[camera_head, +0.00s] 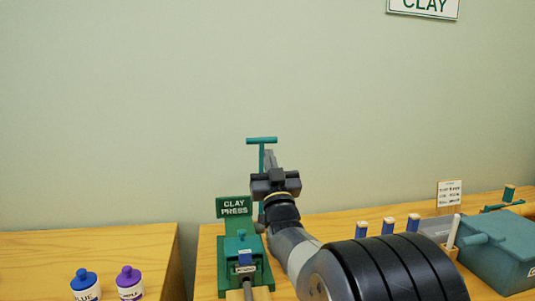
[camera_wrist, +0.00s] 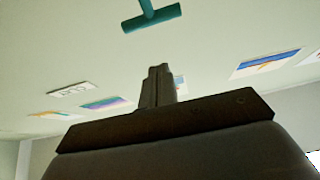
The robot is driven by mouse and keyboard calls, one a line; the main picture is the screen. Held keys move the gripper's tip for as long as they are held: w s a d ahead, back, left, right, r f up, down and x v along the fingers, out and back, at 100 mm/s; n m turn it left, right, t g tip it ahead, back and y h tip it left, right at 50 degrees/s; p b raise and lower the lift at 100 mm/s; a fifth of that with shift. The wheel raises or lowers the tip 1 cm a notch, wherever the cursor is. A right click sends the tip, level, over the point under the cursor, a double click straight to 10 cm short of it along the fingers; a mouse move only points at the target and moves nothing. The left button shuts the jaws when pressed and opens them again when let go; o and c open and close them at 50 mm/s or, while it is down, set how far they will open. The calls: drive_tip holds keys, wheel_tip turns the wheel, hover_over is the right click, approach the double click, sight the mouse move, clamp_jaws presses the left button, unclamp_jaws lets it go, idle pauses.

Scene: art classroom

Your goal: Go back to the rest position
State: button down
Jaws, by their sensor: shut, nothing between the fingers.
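My gripper (camera_head: 269,157) is raised over the clay press and points upward; in the wrist view its two fingers (camera_wrist: 157,72) are shut together with nothing between them. The clay press (camera_head: 240,258) is green, with a "CLAY PRESS" sign (camera_head: 234,207), and stands on the wooden table. A teal T-shaped handle (camera_head: 262,140) stands upright behind the gripper. Its bar (camera_wrist: 152,18) shows above the fingertips in the wrist view, apart from them in that picture. My wrist and arm hide the handle's lower part.
Blue (camera_head: 86,284) and purple (camera_head: 130,283) bottles stand on the left table (camera_head: 40,245), across a gap.

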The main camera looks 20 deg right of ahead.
drive_tip(key=shift+b+v, duration=0.3)
drive_tip(key=shift+v, duration=2.35)
drive_tip(key=shift+w, duration=0.1)
